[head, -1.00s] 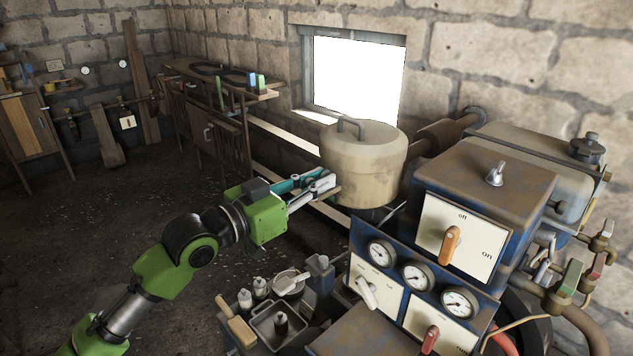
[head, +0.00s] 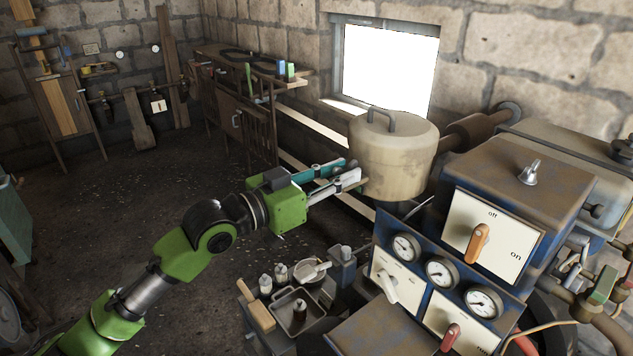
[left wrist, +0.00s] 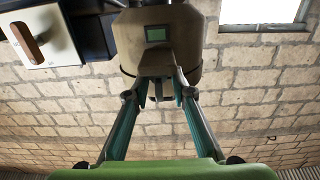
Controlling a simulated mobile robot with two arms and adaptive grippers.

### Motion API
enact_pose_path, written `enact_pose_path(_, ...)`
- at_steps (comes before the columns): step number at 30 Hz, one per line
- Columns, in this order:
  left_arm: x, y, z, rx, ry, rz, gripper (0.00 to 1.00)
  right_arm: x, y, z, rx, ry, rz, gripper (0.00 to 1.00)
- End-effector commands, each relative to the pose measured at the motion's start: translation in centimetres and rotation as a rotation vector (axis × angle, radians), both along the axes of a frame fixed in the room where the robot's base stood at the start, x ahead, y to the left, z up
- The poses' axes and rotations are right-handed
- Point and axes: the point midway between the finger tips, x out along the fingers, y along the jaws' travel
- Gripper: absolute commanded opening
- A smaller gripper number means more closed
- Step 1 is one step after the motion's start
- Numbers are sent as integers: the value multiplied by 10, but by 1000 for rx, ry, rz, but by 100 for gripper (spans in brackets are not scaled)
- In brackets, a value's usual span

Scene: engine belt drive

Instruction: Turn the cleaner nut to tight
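A metal wing nut (head: 528,172) stands on top of the rusty blue engine box (head: 550,195); I take it for the cleaner nut, though no label on it can be read. Its tight or loose state cannot be told. My left gripper (head: 353,171) is well to the left of it, beside the lower left side of a beige lidded canister (head: 392,160). In the left wrist view the fingers (left wrist: 160,92) reach up toward the beige canister (left wrist: 184,40), which has a small green window. My right gripper is not in view.
Below the nut is a white off/on panel (head: 490,235) with an orange lever, above several gauges. A tray (head: 303,318) with bottles and a bowl stands low at the front. Brass valves (head: 600,285) and pipes crowd the right. The floor at left is mostly clear.

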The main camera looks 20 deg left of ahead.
Motion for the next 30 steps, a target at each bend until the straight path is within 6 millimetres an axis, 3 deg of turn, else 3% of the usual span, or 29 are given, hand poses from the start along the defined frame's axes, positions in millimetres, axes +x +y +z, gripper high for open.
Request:
enact_pose_path(13,-66,44,-2,8,4,-2,23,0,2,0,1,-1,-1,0)
enact_pose_path(21,-82,56,-2,4,4,0,23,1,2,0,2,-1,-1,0)
enact_pose_path(30,-87,58,0,2,1,-2,23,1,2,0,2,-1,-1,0)
